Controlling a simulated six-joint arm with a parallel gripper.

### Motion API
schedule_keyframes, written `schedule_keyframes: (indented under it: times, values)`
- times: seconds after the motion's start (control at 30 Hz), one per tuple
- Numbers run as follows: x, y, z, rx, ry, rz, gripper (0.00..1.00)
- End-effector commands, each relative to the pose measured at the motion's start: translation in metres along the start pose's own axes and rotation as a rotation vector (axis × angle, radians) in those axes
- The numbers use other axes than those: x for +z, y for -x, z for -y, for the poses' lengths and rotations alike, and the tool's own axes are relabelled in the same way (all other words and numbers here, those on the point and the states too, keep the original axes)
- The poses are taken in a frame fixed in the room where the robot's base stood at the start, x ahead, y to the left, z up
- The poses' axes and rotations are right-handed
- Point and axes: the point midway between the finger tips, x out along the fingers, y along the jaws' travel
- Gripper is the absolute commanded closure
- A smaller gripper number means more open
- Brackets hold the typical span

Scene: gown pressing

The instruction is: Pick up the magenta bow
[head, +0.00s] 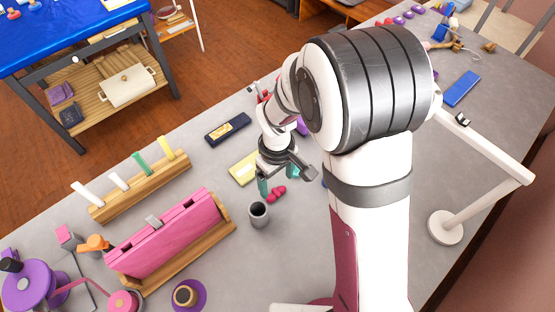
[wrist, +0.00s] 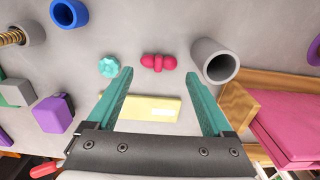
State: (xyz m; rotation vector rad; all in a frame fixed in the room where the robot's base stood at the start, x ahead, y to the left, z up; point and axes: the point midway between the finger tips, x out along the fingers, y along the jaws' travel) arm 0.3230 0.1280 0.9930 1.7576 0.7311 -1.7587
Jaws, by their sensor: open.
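The magenta bow (head: 277,193) lies on the grey table, just beside a grey cup. In the wrist view the bow (wrist: 158,62) lies crosswise, just beyond the gap between my fingertips. My gripper (head: 284,181) has teal fingers and is spread wide and empty. In the wrist view my gripper (wrist: 162,78) points toward the bow, with nothing between its fingers but table and a yellow block below. The bow is not touched by the fingers as far as I can see.
The grey cup (head: 259,213) stands close to the bow; a teal faceted piece (wrist: 109,66) lies on its other side. A yellow block (head: 243,168) lies nearby. A pink cloth in a wooden rack (head: 225,222) stands left of the cup. A blue ring (wrist: 69,13) lies further off.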

Motion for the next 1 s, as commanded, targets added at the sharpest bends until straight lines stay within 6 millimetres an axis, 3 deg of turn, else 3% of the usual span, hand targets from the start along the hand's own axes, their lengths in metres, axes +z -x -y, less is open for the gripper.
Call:
schedule_keyframes:
  times: [0.3, 0.57, 0.9, 1.0]
  values:
    - [-0.006, -0.053, -0.002, 0.0, -0.002, 0.001, 0.15]
    - [-0.006, -0.058, -0.002, 0.002, -0.003, -0.002, 0.15]
    - [-0.006, -0.057, -0.002, 0.002, -0.003, -0.002, 0.75]
    - [-0.006, -0.057, -0.002, 0.002, -0.003, -0.002, 0.76]
